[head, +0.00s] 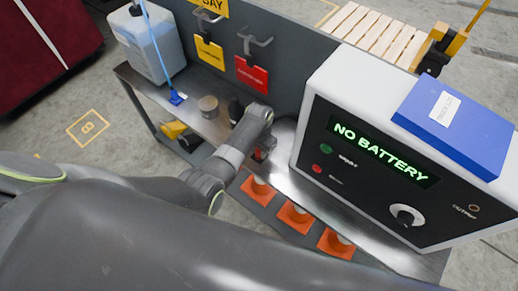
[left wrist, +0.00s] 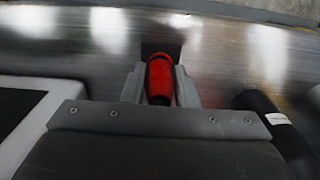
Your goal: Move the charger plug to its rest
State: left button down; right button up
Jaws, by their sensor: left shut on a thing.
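My left gripper (head: 263,150) is beside the left side of the charger, over the metal bench top. It is shut on a red, rounded thing, which appears to be the charger plug (left wrist: 160,77). In the left wrist view this plug sits between the two grey fingers, with a dark rectangular piece (left wrist: 161,49) just beyond it. I cannot tell whether that piece is the rest or part of the plug. The white charger (head: 320,81) has a black front reading "NO BATTERY". My right gripper does not show.
A blue box (head: 455,122) lies on the charger. A jug (head: 148,45) with a blue tube, a small round tin (head: 209,106) and a dark cylinder (head: 236,113) stand on the bench (head: 180,92). Yellow and red tags hang on the back panel.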

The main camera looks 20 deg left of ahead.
pick_arm(q)
jog(key=shift+p, duration=0.35)
dwell(0.7)
jog(key=shift+f+b, duration=0.45)
jog(key=shift+f, duration=0.2)
dwell(0.4)
jog(key=c, duration=1.1)
grip_release()
jog(key=shift+o, duration=0.2)
jog(key=shift+r, duration=0.15)
notch_tip(320, 180, up, 17)
jog(key=p, duration=0.1)
jog(key=shift+r+p, duration=0.15)
jog(key=shift+p, duration=0.25)
